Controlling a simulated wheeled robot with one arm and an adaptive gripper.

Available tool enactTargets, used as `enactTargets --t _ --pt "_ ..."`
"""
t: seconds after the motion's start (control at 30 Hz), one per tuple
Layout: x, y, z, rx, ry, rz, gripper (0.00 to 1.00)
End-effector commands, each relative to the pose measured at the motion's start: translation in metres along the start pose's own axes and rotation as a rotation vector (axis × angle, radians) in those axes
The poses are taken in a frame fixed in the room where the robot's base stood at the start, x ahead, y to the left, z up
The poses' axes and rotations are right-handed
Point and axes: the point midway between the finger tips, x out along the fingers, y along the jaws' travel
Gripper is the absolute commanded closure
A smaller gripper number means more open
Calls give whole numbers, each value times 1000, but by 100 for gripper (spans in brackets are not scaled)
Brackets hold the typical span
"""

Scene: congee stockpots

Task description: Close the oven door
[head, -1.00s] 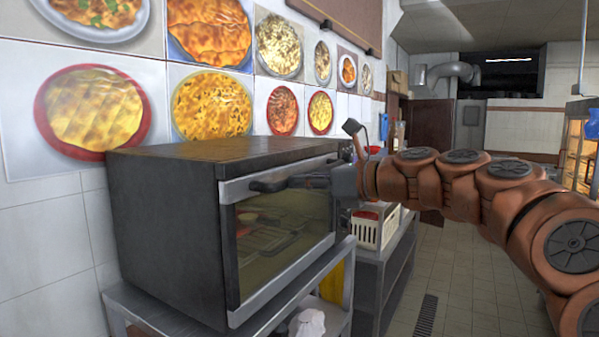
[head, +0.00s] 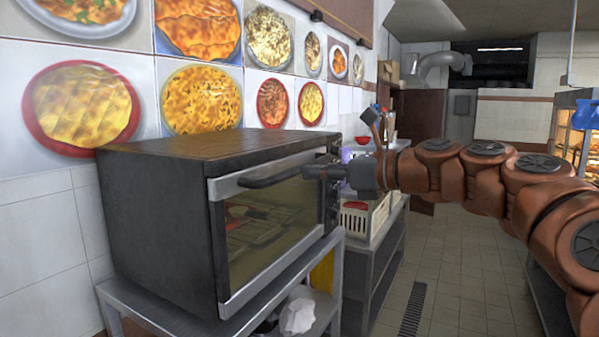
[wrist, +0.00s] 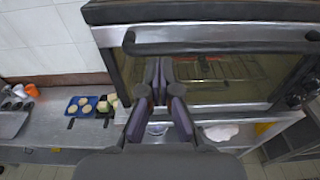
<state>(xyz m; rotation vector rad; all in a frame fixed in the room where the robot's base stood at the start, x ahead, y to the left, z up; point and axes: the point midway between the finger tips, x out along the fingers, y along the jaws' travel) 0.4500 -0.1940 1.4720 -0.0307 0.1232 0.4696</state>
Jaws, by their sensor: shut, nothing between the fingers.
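The oven (head: 165,220) is a dark box with a glass-fronted, silver-framed door (head: 272,228). The door stands upright against the front and looks shut; I cannot tell if a small gap is left. Its dark bar handle (head: 262,178) runs along the top, and the handle also shows in the wrist view (wrist: 215,47). My gripper (head: 312,172) is in front of the door's upper right part, close to the handle. In the wrist view my gripper (wrist: 158,70) has its fingers together and empty, overlapping the door glass. I cannot tell whether it touches the door.
The oven stands on a metal table (head: 165,318) against a tiled wall with food pictures. Beyond it are a white basket (head: 357,222) and a metal shelf. In the wrist view, a blue tray (wrist: 88,106) lies on a counter at left. Open tiled floor (head: 455,290) lies to the right.

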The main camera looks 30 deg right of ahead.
Motion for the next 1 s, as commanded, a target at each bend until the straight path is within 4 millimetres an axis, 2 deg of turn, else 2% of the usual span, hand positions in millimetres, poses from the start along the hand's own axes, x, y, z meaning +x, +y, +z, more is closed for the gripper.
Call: enactTargets --t 0.3,0.5,0.87,1.0 --pt "-56 0 0 -3 0 -2 100" --pt "-75 1 2 -1 2 3 100" --pt "-80 2 3 -4 5 5 100" --pt "-60 17 -7 -67 52 46 100"
